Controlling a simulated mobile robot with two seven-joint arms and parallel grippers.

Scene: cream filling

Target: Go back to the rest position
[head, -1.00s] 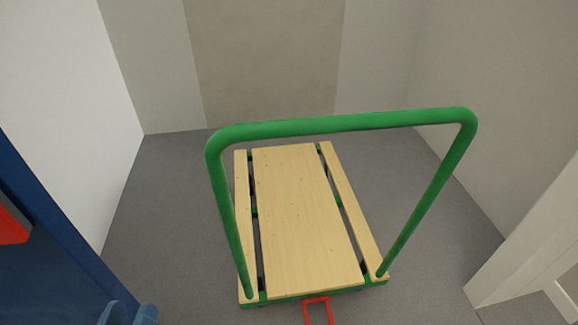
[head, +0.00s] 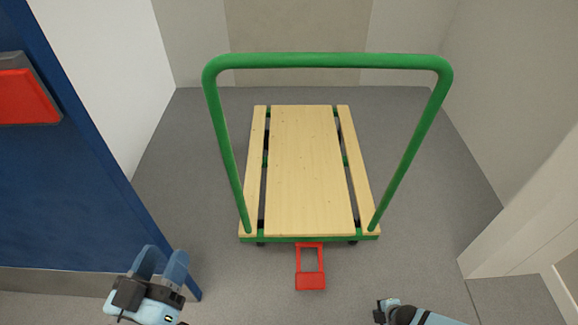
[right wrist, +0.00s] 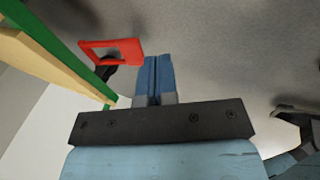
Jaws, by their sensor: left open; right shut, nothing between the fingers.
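My left gripper (head: 162,262) is at the lower left of the head view. Its blue fingers are apart and empty, in front of the blue door. My right arm (head: 408,314) shows at the bottom right of the head view. In the right wrist view my right gripper (right wrist: 158,62) has its blue fingers together with nothing between them. Both grippers are apart from the cart, a flat trolley with a wooden deck (head: 305,170) and a green handle (head: 330,61). A red pedal (head: 311,282) sticks out from the cart's near end; it also shows in the right wrist view (right wrist: 137,50).
The blue door (head: 60,190) with a red plate (head: 22,96) stands open at the left. A white door frame (head: 525,215) is at the right. Walls close in the space behind the cart. Grey floor is clear around the cart.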

